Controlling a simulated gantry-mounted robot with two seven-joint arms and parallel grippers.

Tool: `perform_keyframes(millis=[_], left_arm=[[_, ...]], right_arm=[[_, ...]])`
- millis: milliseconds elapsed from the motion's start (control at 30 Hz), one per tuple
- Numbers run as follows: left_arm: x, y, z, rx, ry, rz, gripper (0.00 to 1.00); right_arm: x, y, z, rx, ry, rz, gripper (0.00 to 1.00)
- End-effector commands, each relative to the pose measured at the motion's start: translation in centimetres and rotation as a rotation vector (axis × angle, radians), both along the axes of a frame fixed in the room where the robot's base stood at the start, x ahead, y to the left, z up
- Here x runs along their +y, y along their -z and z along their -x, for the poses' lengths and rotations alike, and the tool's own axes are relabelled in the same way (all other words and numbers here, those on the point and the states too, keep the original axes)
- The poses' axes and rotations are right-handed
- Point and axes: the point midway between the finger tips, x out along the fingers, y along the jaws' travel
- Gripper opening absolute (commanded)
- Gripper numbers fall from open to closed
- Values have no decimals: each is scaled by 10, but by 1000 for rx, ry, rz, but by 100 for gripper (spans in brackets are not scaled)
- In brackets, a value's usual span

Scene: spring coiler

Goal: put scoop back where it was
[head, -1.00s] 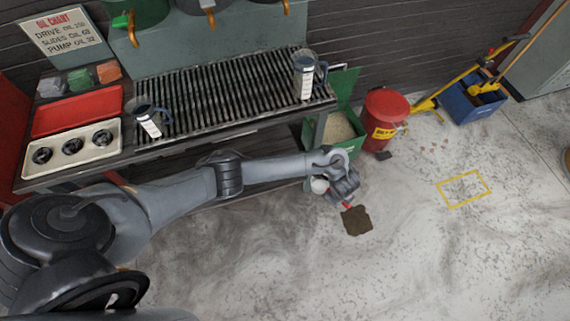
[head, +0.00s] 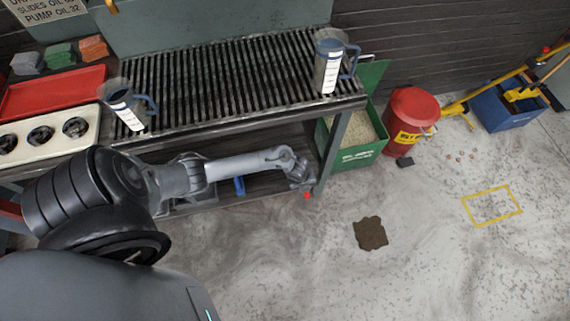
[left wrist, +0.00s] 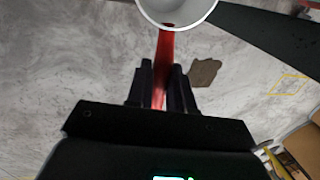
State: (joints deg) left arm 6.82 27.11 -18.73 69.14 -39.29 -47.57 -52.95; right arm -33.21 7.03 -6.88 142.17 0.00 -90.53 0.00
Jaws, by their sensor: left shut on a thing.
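My left gripper (head: 302,184) is at the right end of the bench, beside its front leg. It is shut on the red handle (left wrist: 163,65) of the scoop, seen in the left wrist view. The scoop's white round bowl (left wrist: 176,8) is at the top edge of that view, partly cut off. In the head view only a bit of red of the scoop (head: 307,196) shows below the gripper; the bowl is hidden. A green bin (head: 358,157) with pale granules (head: 357,130) stands just right of the bench leg, with its lid up. My right gripper is not in view.
The slatted bench (head: 215,85) holds two measuring jugs (head: 328,65) (head: 123,105). A red can (head: 408,118) stands right of the green bin. A dark patch (head: 370,233) lies on open floor, with a yellow outlined rectangle (head: 492,206) farther right. A blue bucket (head: 508,108) stands behind.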

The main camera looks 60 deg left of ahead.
Motion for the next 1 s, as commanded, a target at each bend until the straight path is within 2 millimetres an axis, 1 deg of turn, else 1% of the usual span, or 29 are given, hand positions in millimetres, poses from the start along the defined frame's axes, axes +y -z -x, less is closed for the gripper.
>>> perform_keyframes(millis=[33, 200, 400, 500, 667, 767, 1000], left_arm=[[11, 11, 5, 3, -3, -2, 0], [43, 33, 18, 2, -4, -3, 0], [73, 51, 30, 2, -3, -1, 0], [82, 56, 34, 2, -1, -1, 0], [88, 58, 36, 1, -1, -1, 0], [88, 63, 36, 1, -2, 0, 0], [87, 93, 36, 0, -3, 1, 0]], right_arm=[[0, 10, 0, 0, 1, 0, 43], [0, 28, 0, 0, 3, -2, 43], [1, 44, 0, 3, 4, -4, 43], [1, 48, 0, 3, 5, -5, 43], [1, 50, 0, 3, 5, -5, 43], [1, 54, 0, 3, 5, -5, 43], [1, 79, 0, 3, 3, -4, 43]])
